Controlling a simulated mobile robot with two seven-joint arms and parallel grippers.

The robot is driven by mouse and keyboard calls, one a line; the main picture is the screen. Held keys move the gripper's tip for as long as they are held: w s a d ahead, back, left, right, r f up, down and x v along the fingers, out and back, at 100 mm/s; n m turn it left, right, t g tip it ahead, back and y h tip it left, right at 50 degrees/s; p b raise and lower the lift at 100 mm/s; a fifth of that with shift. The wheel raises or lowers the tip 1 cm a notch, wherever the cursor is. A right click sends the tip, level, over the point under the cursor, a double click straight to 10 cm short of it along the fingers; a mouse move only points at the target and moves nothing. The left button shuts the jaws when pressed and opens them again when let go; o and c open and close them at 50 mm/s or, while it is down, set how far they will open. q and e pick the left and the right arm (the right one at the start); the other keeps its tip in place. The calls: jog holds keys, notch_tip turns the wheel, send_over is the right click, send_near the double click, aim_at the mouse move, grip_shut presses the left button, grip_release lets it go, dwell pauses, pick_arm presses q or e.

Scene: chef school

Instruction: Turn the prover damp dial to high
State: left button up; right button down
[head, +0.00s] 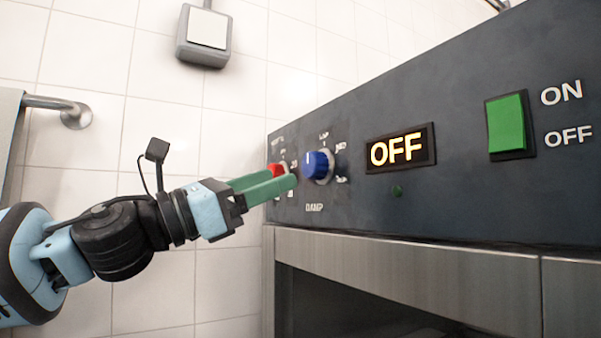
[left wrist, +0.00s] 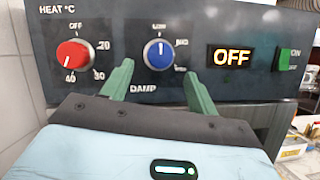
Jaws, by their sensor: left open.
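The blue damp dial (head: 318,166) is on the dark panel above the word DAMP. In the left wrist view the dial (left wrist: 159,55) has its white pointer up, toward LOW; MED is to its right and the lower-right mark is small. My left gripper (head: 283,177) has green fingers and points at the panel, just left of the dial in the head view. In the left wrist view its open fingers (left wrist: 157,72) stand to either side of and below the dial. I cannot see it touching the dial. My right gripper is not in view.
A red heat dial (left wrist: 74,54) is left of the damp dial, its pointer toward 40. Right of the damp dial are a lit display (head: 400,149) reading OFF and a green switch (head: 508,123). A metal rail (head: 60,104) is on the tiled wall at left.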

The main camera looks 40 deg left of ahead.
aim_at(308, 167)
pick_arm(q)
jog(key=shift+b+x, duration=0.35)
jog(key=shift+x, duration=2.3)
jog(key=shift+w+d+r, duration=0.1)
jog(key=shift+w+d, duration=0.05)
jog(key=shift+w, duration=0.1)
jog(key=shift+c, duration=0.2)
